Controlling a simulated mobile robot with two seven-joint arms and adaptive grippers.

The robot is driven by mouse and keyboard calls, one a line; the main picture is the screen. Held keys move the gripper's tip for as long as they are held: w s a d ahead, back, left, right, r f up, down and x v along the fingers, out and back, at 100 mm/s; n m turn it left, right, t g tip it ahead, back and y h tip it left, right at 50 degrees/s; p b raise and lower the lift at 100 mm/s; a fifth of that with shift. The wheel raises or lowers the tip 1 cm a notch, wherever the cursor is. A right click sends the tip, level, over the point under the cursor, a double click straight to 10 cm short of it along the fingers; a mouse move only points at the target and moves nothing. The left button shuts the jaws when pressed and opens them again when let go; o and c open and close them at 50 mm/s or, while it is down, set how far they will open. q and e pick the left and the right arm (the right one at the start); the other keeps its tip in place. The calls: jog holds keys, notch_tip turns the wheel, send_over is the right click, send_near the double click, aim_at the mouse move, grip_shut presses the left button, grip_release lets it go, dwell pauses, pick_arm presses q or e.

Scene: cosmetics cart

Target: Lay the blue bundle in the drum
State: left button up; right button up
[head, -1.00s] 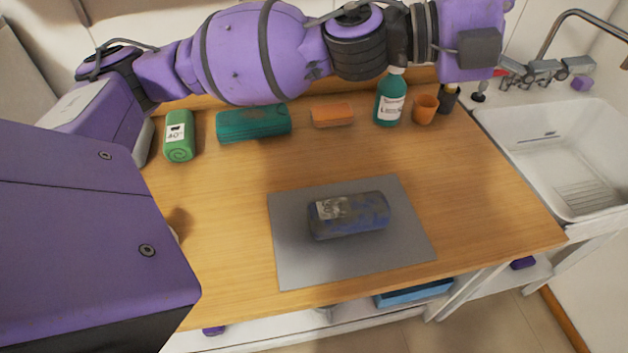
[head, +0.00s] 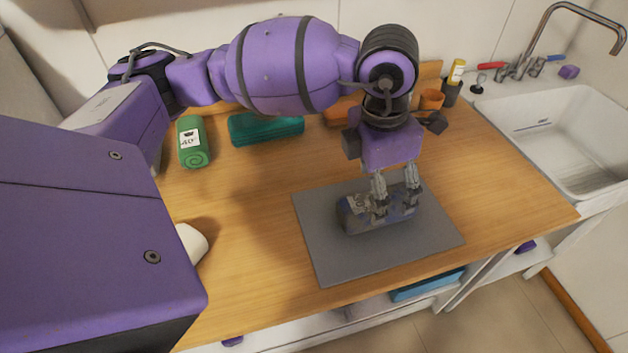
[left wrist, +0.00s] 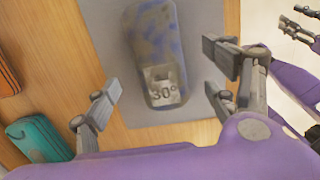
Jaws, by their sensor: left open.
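The blue bundle (head: 350,215), a worn grey-blue roll with a pale tag, lies on a grey mat (head: 330,260) on the wooden counter. In the left wrist view the bundle (left wrist: 155,45) shows its tag reading 30°. My left gripper (head: 396,196) is open, pointing down over the bundle, and its fingers hide part of it. In the left wrist view the left gripper's fingers (left wrist: 168,85) are spread on either side of the bundle, with gaps visible. Part of what looks like my right gripper (left wrist: 302,28) shows at the right edge; its opening is unclear. I see no drum.
A green roll (head: 193,145), a teal bundle (head: 265,128) and an orange item (head: 343,112) lie along the back. A white rounded thing (head: 192,243) is partly hidden at left. The front counter is clear.

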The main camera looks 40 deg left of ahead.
pick_arm(q)
jog(key=f, duration=0.4)
jog(key=w+f, duration=0.1)
jog(key=f, duration=0.1)
jog(key=shift+d+f, duration=0.25)
jog(key=shift+f, duration=0.1)
jog(key=shift+r, duration=0.15)
jog(key=c, duration=1.5)
